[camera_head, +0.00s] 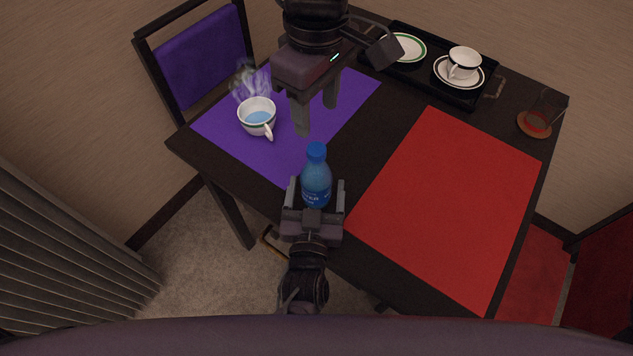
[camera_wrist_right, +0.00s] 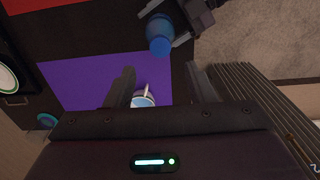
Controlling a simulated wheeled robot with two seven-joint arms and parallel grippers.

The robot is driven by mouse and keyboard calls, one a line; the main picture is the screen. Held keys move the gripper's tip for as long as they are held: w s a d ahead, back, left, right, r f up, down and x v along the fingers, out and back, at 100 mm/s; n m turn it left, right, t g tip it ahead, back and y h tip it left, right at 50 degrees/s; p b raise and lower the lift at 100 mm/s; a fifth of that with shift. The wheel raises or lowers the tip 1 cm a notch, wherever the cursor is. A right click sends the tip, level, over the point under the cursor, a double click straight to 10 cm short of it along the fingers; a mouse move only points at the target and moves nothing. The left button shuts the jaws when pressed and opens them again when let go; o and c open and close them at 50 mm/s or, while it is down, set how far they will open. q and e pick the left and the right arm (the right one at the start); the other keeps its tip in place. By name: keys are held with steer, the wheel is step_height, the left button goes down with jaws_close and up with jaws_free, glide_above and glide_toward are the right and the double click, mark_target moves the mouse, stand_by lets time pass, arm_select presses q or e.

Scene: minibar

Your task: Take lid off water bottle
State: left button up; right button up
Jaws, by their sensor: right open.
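The water bottle (camera_head: 316,187) is blue and upright near the table's front edge, with its blue lid (camera_head: 316,151) on top. The lid also shows in the right wrist view (camera_wrist_right: 160,46). My left gripper (camera_head: 316,184) comes from below, one finger on each side of the bottle, with visible gaps between fingers and bottle. It partly shows in the right wrist view (camera_wrist_right: 195,18). My right gripper (camera_head: 316,118) is open and empty, pointing down above the table, just beyond the lid; its fingers show in the right wrist view (camera_wrist_right: 161,74).
A steaming cup (camera_head: 257,117) stands on the purple mat (camera_head: 353,96), left of my right gripper. A red mat (camera_head: 455,200) lies clear at right. A black tray (camera_head: 424,76) with dishes is at the back. A glass (camera_head: 538,122) stands on a coaster near the right edge.

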mark_target(316, 149)
arm_select(q)
jaws_close()
arm_select(e)
steer(key=shift+f, duration=4)
steer(key=shift+c, duration=0.3)
jaws_close()
